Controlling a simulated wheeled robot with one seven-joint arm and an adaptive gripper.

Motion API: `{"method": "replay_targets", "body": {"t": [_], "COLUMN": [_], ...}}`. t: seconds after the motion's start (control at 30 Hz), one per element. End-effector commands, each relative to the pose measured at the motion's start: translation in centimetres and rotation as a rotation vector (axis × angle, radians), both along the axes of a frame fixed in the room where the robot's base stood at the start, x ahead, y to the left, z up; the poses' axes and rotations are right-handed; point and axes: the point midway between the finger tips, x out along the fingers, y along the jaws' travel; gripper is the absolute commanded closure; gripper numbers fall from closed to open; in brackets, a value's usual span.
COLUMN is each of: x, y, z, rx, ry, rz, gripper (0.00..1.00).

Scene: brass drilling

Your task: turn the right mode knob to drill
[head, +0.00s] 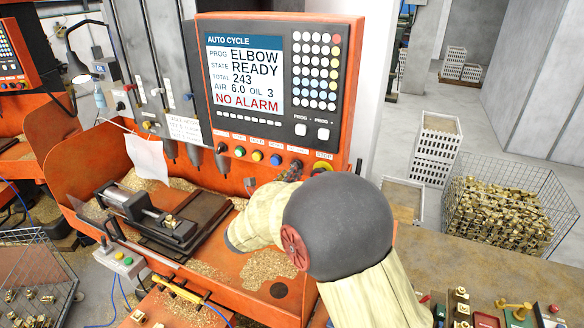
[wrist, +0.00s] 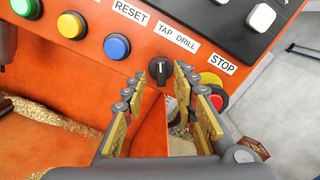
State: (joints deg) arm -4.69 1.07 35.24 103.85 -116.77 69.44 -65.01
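The mode knob (wrist: 158,73) is small and black with a white mark, on the orange panel under the label "TAP DRILL" (wrist: 178,38). Its mark points up the picture, toward the TAP end of the label. My gripper (wrist: 160,76) is open, with its yellow-padded fingers on either side of the knob. A gap seems to show between each finger and the knob; I cannot tell contact for sure. In the head view my gripper (head: 290,172) is at the panel's lower right, largely hidden by my arm, and the knob is hard to make out there.
The STOP button (wrist: 215,90), red on yellow, sits close right of my right finger. Blue (wrist: 116,46), yellow (wrist: 71,25) and green (wrist: 25,7) buttons lie to the left. The display (head: 245,74) reads READY and NO ALARM. A vise fixture (head: 150,214) stands below left.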

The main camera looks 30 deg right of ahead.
Motion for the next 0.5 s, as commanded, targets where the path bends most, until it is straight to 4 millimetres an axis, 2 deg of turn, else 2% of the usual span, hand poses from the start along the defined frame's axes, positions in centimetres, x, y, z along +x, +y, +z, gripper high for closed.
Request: {"method": "replay_targets", "body": {"t": [0.2,0.5], "x": [1.5,1.8], "y": [-1.9,-2.4], "z": [0.1,0.0], "rx": [0.001,0.002], "ry": [0.0,-0.001], "rz": [-0.001,-0.001], "gripper": [0.71,0.71]}}
